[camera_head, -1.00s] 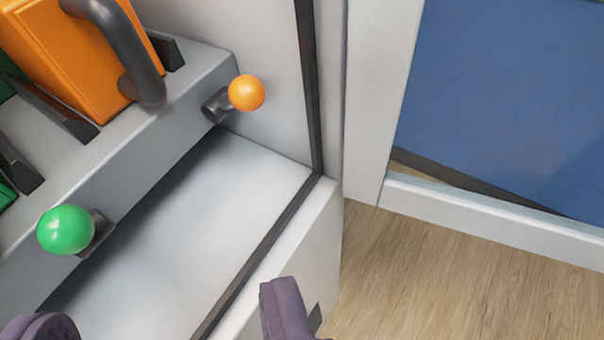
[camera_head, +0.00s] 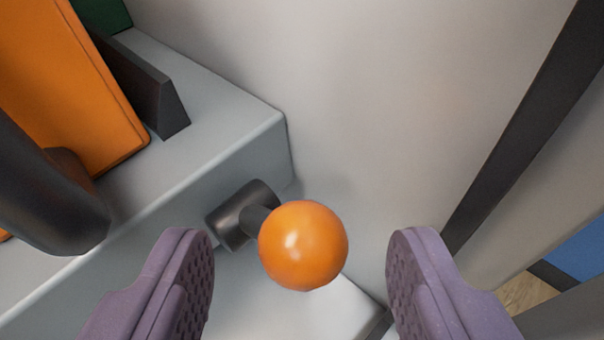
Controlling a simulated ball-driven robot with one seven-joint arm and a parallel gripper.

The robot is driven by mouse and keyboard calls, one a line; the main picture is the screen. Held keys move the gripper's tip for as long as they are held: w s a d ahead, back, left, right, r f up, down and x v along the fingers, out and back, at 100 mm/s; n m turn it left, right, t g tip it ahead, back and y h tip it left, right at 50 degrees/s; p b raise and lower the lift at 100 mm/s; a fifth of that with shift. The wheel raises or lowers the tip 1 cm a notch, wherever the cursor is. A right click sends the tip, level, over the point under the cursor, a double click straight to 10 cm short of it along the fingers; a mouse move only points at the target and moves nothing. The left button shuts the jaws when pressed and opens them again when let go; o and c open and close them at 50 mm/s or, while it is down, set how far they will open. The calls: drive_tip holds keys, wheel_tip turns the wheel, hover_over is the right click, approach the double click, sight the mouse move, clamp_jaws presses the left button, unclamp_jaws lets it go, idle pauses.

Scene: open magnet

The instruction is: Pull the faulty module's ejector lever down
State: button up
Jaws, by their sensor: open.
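The ejector lever has an orange ball knob (camera_head: 303,246) on a short dark stem that comes from a dark pivot (camera_head: 240,215) on the front face of the grey shelf. The orange module (camera_head: 60,85) with its dark handle (camera_head: 50,195) stands on the shelf at the upper left. My gripper (camera_head: 300,265) is open, its two purple fingers low in the picture, one to each side of the orange knob. There is a gap between the knob and each finger. I cannot tell how far the knob lies between the fingertips in depth.
The grey shelf (camera_head: 215,110) carries a dark divider (camera_head: 150,90) beside the module. A pale cabinet wall (camera_head: 380,90) rises close on the right, with a black seal strip (camera_head: 530,130) along its edge. A blue panel (camera_head: 585,255) shows at the far right.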

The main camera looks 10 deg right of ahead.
drive_tip(key=shift+x, duration=0.8)
